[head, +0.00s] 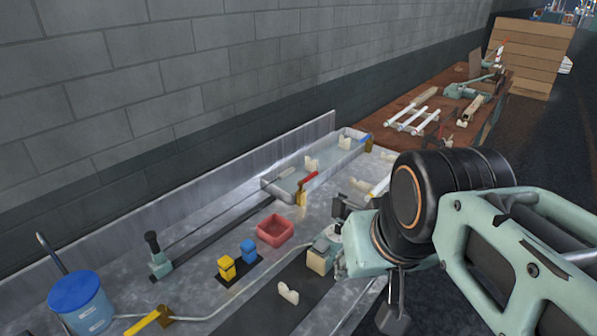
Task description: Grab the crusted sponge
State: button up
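A small beige block with a grey-green top (318,262) lies on the metal bench, just left of my wrist; it may be the crusted sponge, but it is too small to be sure. My gripper (338,236) is at the end of the mint-green and black arm on the right, close beside this block. The wrist hides much of the fingers, and I cannot tell whether they touch the block or are open.
A red tray (274,230), yellow block (227,268) and blue block (248,250) stand left of my gripper. A blue-lidded bucket (82,305) is at lower left. A long metal trough (268,184) lies behind. A wooden bench (452,104) stands farther back.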

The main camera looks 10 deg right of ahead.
aim_at(322, 248)
jog(key=i+l+u, duration=0.2)
jog(key=l+u, duration=0.2)
jog(key=k+j+z, duration=0.4)
jog(key=i+l, duration=0.6)
jog(key=i+l+u, duration=0.1)
jog(key=l, duration=0.25)
jog(key=i+l+u, duration=0.1)
jog(key=i+l, duration=0.25)
jog(key=l+u, duration=0.1)
jog(key=u, duration=1.1)
jog(key=z, duration=0.15)
